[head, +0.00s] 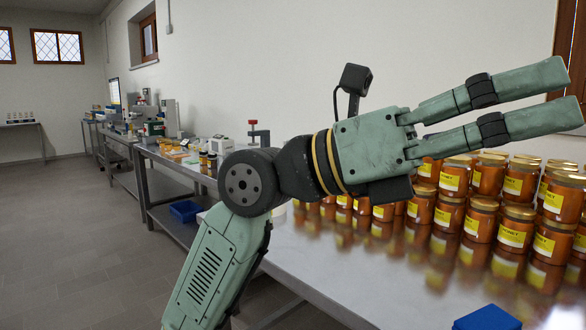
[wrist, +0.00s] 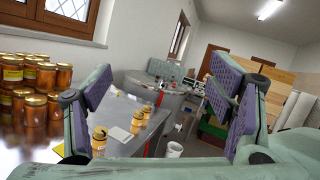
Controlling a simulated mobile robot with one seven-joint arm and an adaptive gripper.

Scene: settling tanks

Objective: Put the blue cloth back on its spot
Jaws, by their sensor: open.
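A blue thing (head: 488,319), which may be the blue cloth, lies on the steel table (head: 345,275) at the bottom edge of the head view. It is cut off by the frame, so I cannot be sure what it is. My gripper (head: 566,93) is open and empty, raised above the table and pointing right, well above and apart from the blue thing. In the wrist view its purple-padded fingers (wrist: 160,90) stand wide apart with nothing between them. No blue cloth is clear in the wrist view, and I cannot make out a marked spot.
Stacked honey jars (head: 480,205) crowd the table's right and back, below my gripper. Several jars (wrist: 99,138) and a white square item (wrist: 120,134) stand on a surface in the wrist view. A blue bin (head: 185,211) sits under a farther bench. The floor at left is clear.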

